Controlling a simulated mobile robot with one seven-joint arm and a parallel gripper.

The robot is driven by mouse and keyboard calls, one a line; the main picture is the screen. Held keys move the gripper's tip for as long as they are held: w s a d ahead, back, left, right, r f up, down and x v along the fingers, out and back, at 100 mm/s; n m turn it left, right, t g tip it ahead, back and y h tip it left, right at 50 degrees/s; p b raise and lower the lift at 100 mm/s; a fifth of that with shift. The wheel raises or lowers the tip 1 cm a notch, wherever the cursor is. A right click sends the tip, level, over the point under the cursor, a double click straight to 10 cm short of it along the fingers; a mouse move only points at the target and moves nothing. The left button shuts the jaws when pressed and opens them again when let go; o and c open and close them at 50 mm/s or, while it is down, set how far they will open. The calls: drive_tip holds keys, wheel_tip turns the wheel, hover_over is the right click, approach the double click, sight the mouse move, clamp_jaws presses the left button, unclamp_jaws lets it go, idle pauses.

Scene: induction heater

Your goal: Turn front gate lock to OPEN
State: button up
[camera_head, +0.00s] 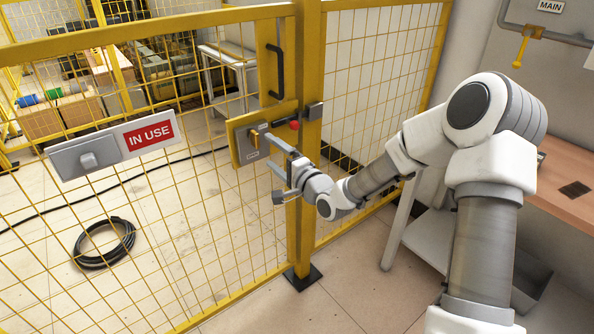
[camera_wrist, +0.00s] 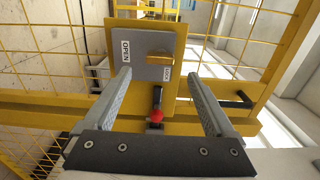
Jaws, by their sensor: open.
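The front gate lock is a grey plate (camera_wrist: 142,45) on a yellow backing (camera_head: 234,150) on the mesh gate. In the wrist view, a yellow knob (camera_wrist: 160,60) lies crosswise on the plate. An OPEN label (camera_wrist: 126,48) is to its left, and a LOCK label (camera_wrist: 167,74) is just below it. The knob also shows in the head view (camera_head: 254,138). My gripper (camera_wrist: 159,76) is open and faces the plate. Its fingers appear on either side of the knob, with space between; contact is not visible. In the head view my gripper (camera_head: 276,152) partly covers the plate.
A red ball-shaped knob (camera_wrist: 156,116) on a dark bar shows between my fingers; it is beside the gate post in the head view (camera_head: 294,125). A black gate handle (camera_head: 275,70) is above. A grey box with an IN USE sign (camera_head: 148,134) hangs left. A workbench (camera_head: 565,195) stands right.

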drive_tip(key=p+v, duration=0.1)
drive_tip(key=v, duration=1)
drive_tip(key=shift+w, duration=0.1)
